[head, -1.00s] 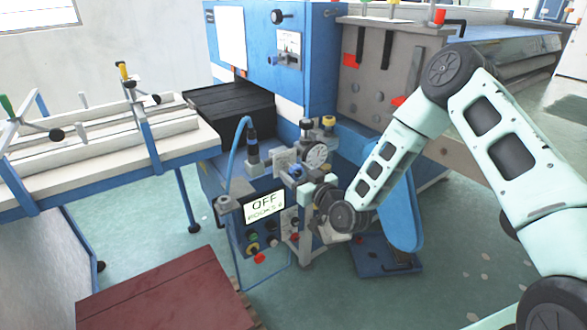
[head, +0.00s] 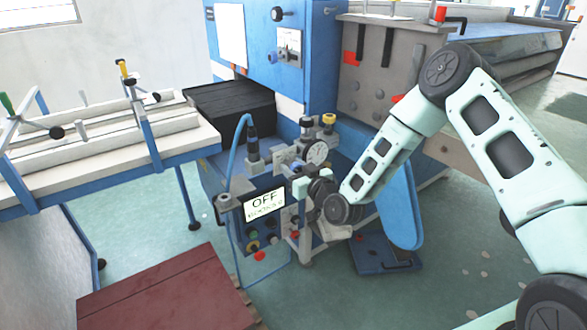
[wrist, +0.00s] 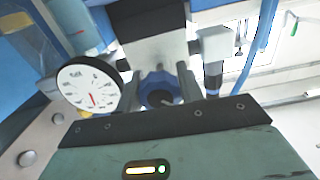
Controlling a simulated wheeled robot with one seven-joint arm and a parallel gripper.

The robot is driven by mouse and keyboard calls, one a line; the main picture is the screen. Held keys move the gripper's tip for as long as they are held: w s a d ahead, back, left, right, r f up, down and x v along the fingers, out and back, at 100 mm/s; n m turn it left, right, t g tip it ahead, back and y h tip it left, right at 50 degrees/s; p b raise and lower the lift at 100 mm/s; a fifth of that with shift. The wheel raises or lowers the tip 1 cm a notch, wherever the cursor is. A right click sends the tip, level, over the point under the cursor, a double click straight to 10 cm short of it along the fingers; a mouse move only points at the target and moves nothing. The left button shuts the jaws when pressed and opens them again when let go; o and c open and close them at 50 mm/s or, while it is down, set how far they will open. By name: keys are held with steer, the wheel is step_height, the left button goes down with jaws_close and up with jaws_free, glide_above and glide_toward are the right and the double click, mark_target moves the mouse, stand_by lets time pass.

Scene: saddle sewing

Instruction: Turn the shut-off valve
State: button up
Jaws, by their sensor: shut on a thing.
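The shut-off valve shows as a blue knob (wrist: 160,92) in the middle of the wrist view, below a dark grey block. My gripper (wrist: 160,84) is shut on this blue knob, with a grey finger on each side of it. In the head view my gripper (head: 300,183) reaches in from the right to the front of the blue machine, beside the round gauge. There the knob is small and mostly hidden by my gripper and the fittings.
A white dial gauge (wrist: 90,86) is close on the left of my gripper, and also shows in the head view (head: 317,152). A blue pedal plate (head: 385,252) and a dark red platform (head: 165,290) are on the floor.

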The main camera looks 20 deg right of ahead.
steer(key=m+b, duration=0.1)
steer(key=m, duration=0.3)
steer(key=shift+f+b, duration=0.1)
steer(key=shift+b, duration=0.25)
steer(key=m+b, duration=0.1)
steer(key=m, duration=0.3)
steer(key=shift+m, duration=0.3)
steer(key=m+b, duration=0.1)
steer(key=m, duration=0.3)
steer(key=shift+m, duration=0.3)
steer(key=shift+m+b, duration=0.45)
steer(key=shift+m, duration=1.85)
steer(key=o, duration=1)
